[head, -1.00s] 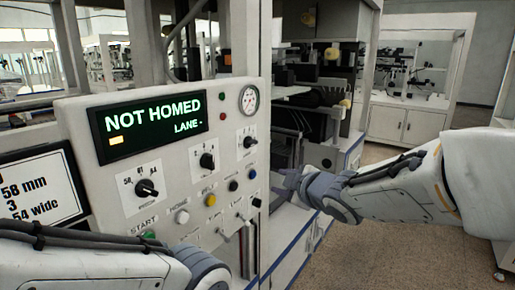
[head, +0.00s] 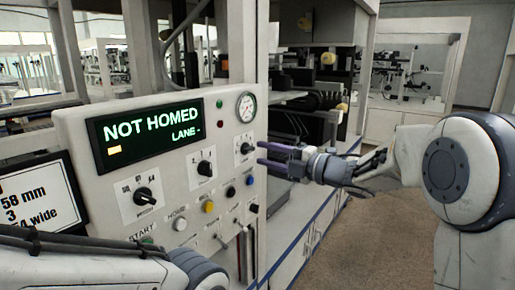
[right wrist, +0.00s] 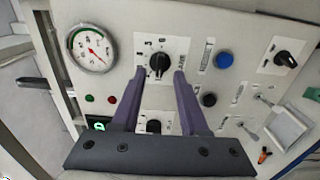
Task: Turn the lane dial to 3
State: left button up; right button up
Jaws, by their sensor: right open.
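The middle dial (head: 205,168) and the left dial (head: 144,196) are further left. The plate captions are too small to read surely. My right gripper (head: 259,154) is open in front of the rightmost dial. In the right wrist view its purple fingers (right wrist: 160,78) point at that dial, one on each side; contact cannot be told. My left gripper is out of view.
The display (head: 150,130) reads NOT HOMED and LANE -. Below the dials are a yellow button (head: 208,206), a black button (head: 231,191), a blue button (head: 250,180) and toggles. A screen (head: 35,200) stands at left. Open floor lies at right.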

aim_at(252, 150)
jog(key=shift+x, duration=1.55)
grip_shut()
